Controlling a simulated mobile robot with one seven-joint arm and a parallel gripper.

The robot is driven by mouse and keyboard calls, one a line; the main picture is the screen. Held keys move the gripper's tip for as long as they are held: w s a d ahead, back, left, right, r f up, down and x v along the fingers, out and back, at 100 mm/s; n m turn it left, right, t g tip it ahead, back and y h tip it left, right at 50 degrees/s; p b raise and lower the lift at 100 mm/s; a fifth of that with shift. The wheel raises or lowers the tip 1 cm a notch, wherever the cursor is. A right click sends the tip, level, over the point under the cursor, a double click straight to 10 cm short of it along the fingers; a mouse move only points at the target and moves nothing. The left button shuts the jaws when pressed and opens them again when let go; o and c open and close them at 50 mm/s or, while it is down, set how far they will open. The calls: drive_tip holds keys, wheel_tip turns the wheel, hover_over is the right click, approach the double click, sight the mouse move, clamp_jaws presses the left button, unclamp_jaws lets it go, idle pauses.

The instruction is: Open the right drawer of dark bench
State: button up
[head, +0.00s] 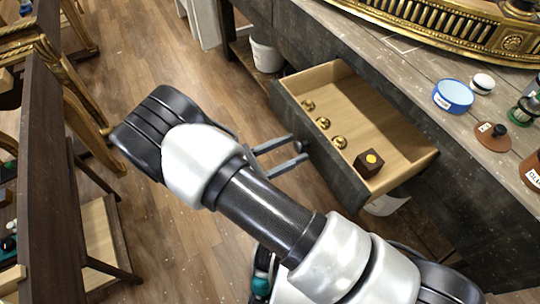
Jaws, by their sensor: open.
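The dark bench (460,180) runs along the right, with a grey weathered top. Its drawer (405,118) is pulled well out, with a pale wood interior and a dark front (311,142) facing my arm. Inside lie three small gold round pieces (323,123) and a brown box (368,163) with a yellow dot. My gripper (299,147) is open, its two grey fingers pointing at the drawer front, with tips at or very near it. I cannot tell whether they touch it. No handle is visible between the fingers.
On the bench top are a blue round tin (453,96), a white-lidded jar (482,82), a brown disc (492,137) and a gilt piece (440,22). A white bucket (265,55) stands below. Dark and gilt furniture (50,170) is at left. Wood floor (200,75) lies open between.

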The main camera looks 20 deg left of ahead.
drive_tip(key=v, duration=1.7)
drive_tip(key=shift+s+p, duration=0.2)
drive_tip(key=shift+p, duration=0.15)
drive_tip(key=shift+a, duration=0.15)
